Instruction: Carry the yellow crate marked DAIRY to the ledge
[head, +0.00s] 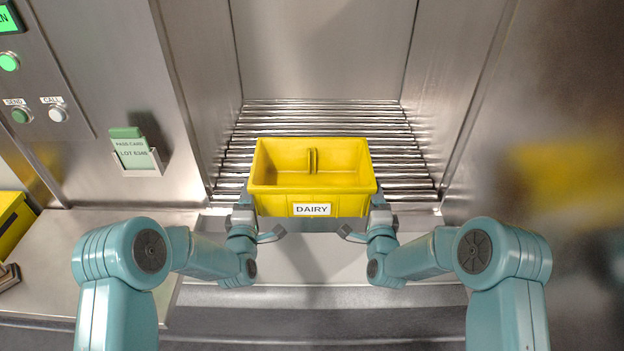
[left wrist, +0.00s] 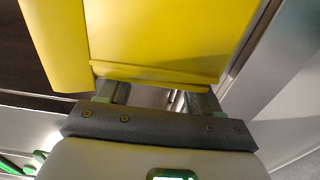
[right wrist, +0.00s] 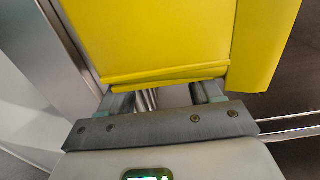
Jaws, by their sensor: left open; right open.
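The yellow crate (head: 277,202) with a DAIRY label is in the middle of the head view, at the front end of the roller conveyor. It is upright and looks empty, with a short divider inside. My left gripper (head: 250,205) is open at the crate's left end, and my right gripper (head: 376,205) is open at its right end. The crate's wall fills the top of the left wrist view (left wrist: 165,40) and the right wrist view (right wrist: 160,40), just beyond the open jaws. I cannot tell whether the fingers touch it. The ledge (head: 70,255) appears to be the grey surface at the left.
Steel rollers (head: 320,115) run back between metal tunnel walls. A panel with SEND and CALL buttons (head: 58,115) and a pass card in a holder (head: 135,150) are on the left wall. Another yellow crate (head: 12,222) stands at the far left edge. The ledge's middle is clear.

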